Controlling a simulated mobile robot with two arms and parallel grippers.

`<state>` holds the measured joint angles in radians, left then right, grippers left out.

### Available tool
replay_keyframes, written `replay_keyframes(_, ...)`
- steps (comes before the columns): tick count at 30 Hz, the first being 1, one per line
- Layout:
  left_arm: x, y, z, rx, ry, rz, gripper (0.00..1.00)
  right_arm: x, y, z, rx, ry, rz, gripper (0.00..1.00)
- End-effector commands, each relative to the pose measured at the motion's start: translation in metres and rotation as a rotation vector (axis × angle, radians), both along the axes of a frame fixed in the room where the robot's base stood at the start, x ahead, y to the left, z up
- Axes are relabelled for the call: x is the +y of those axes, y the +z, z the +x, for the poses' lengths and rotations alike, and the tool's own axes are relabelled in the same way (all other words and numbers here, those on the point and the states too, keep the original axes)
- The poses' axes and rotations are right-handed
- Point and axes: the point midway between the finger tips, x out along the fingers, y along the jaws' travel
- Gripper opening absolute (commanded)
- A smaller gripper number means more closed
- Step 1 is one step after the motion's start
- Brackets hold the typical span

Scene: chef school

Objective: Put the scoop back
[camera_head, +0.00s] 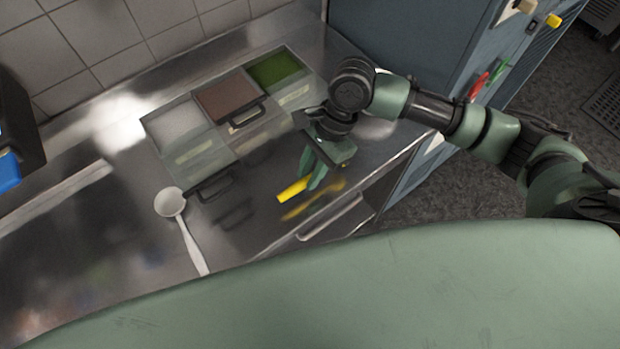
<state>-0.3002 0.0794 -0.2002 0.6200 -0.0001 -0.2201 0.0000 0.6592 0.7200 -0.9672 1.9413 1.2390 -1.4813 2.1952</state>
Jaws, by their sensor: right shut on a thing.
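My right gripper (313,178) points down over the steel counter, its green fingers shut on a small yellow thing (293,190). Only part of the yellow thing shows, so I cannot tell its full shape. A yellow reflection shows in the counter below it, so it seems held a little above the surface. A white, long-handled scoop or ladle (170,203) lies on the counter at the left, apart from my gripper. My left gripper is not in view.
Clear bins with pale (178,127), brown (228,97) and green (274,70) contents stand in a row behind my right gripper. Black handles (213,187) show at their front. A blue-grey cabinet (420,50) stands at the right. The left of the counter (95,235) is clear.

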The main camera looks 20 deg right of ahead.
Motion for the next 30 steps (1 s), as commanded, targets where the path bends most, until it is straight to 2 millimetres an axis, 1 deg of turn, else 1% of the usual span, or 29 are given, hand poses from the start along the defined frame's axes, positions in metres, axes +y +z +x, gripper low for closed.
replay_keyframes(6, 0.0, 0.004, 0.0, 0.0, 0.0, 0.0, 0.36, 0.0, -0.031, -0.001, 0.003, -0.001, -0.001, 0.0)
replay_keyframes(9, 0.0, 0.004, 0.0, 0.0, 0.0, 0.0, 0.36, 0.0, -0.041, -0.001, 0.002, 0.0, -0.001, 0.0)
replay_keyframes(20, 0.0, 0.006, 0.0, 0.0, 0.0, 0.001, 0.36, 0.0, -0.044, 0.0, 0.0, 0.0, 0.001, 0.0)
replay_keyframes(21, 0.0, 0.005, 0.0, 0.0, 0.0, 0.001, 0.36, 0.0, -0.044, 0.0, -0.001, 0.0, 0.0, 0.29)
replay_keyframes(22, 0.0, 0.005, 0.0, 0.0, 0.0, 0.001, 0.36, 0.0, -0.044, 0.0, -0.001, 0.0, 0.0, 0.38)
replay_keyframes(23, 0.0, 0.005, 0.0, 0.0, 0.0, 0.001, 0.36, 0.0, -0.044, 0.0, -0.001, 0.0, 0.0, 0.43)
replay_keyframes(30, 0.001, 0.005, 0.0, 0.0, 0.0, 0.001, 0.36, 0.0, -0.044, 0.0, 0.0, 0.0, 0.0, 0.43)
